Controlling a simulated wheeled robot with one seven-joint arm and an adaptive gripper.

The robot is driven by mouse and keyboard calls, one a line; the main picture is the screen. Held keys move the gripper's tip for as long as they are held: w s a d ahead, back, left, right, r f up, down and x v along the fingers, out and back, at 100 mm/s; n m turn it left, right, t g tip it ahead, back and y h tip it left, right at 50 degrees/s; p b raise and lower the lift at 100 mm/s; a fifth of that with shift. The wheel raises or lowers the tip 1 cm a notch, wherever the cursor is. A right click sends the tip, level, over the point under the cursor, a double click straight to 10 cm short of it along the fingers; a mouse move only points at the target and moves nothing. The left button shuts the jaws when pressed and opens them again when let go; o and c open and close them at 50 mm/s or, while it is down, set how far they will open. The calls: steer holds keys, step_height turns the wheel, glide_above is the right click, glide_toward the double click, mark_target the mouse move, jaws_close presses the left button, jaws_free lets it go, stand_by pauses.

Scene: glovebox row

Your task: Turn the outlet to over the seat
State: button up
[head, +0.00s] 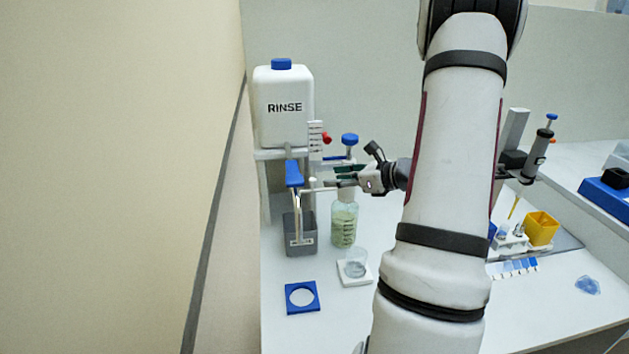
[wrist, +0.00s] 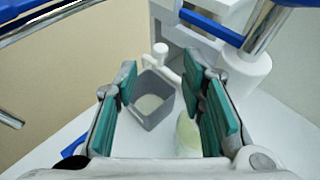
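The outlet (head: 299,212) is a thin pale tube that bends down over a grey bin (head: 301,244) below the rinse tank. A thin rod runs from it towards my gripper (head: 338,182). In the wrist view my gripper (wrist: 168,90) is open, its teal pads spread apart. A white knobbed spout piece (wrist: 162,56) shows beyond the pads, near the right fingertip; I cannot tell whether they touch. The grey bin (wrist: 150,122) shows between the pads. A blue square plate with a round hole (head: 290,308), possibly the seat, lies in front of the bin.
The white RINSE tank (head: 284,125) stands on a frame with a red knob (head: 327,138). A bottle of greenish liquid (head: 343,225) stands below my gripper. A glass beaker (head: 355,263) sits on a white pad (head: 364,279). Pipette gear and a yellow box (head: 541,229) stand at right.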

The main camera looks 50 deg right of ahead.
mark_target(314, 179)
steer(key=x, duration=0.7)
steer(key=shift+w+f, duration=0.15)
steer(key=shift+w, duration=0.2)
jaws_close()
